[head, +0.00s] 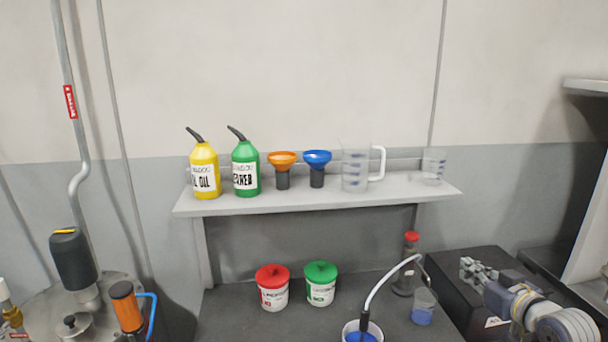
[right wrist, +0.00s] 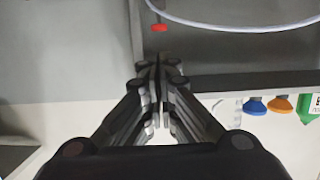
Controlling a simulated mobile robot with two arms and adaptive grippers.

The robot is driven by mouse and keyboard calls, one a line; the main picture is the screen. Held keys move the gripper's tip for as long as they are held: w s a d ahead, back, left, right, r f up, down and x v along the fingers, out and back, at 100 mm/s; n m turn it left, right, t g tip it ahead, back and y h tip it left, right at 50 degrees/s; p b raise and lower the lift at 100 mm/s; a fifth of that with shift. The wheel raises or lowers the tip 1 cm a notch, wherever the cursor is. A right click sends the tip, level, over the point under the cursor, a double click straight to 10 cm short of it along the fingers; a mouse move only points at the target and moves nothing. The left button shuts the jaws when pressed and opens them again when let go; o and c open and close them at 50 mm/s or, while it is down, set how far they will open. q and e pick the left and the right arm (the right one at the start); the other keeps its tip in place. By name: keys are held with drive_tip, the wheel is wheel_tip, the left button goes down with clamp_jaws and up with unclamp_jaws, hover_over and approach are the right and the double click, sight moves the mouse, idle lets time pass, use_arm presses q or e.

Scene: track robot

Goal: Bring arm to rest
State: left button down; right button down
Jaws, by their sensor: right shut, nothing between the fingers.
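My right gripper (head: 470,268) is at the right of the head view, above a black box (head: 492,262). It is shut and empty, with its fingers pointing left. In the right wrist view the fingers (right wrist: 158,72) are together at the middle with nothing held. My left gripper is in neither view.
A wall shelf (head: 320,204) holds a yellow bottle (head: 204,170), a green bottle (head: 246,168), two funnels and clear measuring cups. Left of my right gripper are a red-capped bottle (head: 410,262), a beaker with blue liquid (head: 423,308) and a curved white hose (head: 385,280).

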drive_tip(key=s+a+f+n+g, duration=0.1)
drive_tip(key=s+a+f+g, duration=0.2)
drive_tip(key=s+a+f, duration=0.5)
drive_tip(key=s+a+f+g, duration=0.2)
drive_tip(key=s+a+f, duration=0.2)
drive_tip(key=s+f, duration=0.5)
drive_tip(key=s+a+f+g+h, duration=0.1)
drive_tip(key=s+a+f+g, duration=0.15)
drive_tip(key=s, duration=0.45)
drive_tip(key=s+a+f+g, duration=0.1)
drive_tip(key=s+f+g, duration=0.15)
drive_tip(key=s, duration=0.55)
drive_tip(key=s+a+f+g+h, duration=0.1)
drive_tip(key=s+f+g, duration=0.1)
drive_tip(key=s+f, duration=0.35)
drive_tip(key=s+f+b, duration=0.2)
drive_tip(key=s+f, duration=0.1)
drive_tip(key=f, duration=2.4)
use_arm(q)
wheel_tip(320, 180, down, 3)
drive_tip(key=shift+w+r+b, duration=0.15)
drive_tip(key=shift+b, duration=0.2)
use_arm(e)
drive_tip(key=s+d+f+g, duration=0.2)
drive_tip(key=s+f, duration=1.4)
drive_tip(key=shift+s+d, duration=0.35)
drive_tip(key=shift+d, duration=0.05)
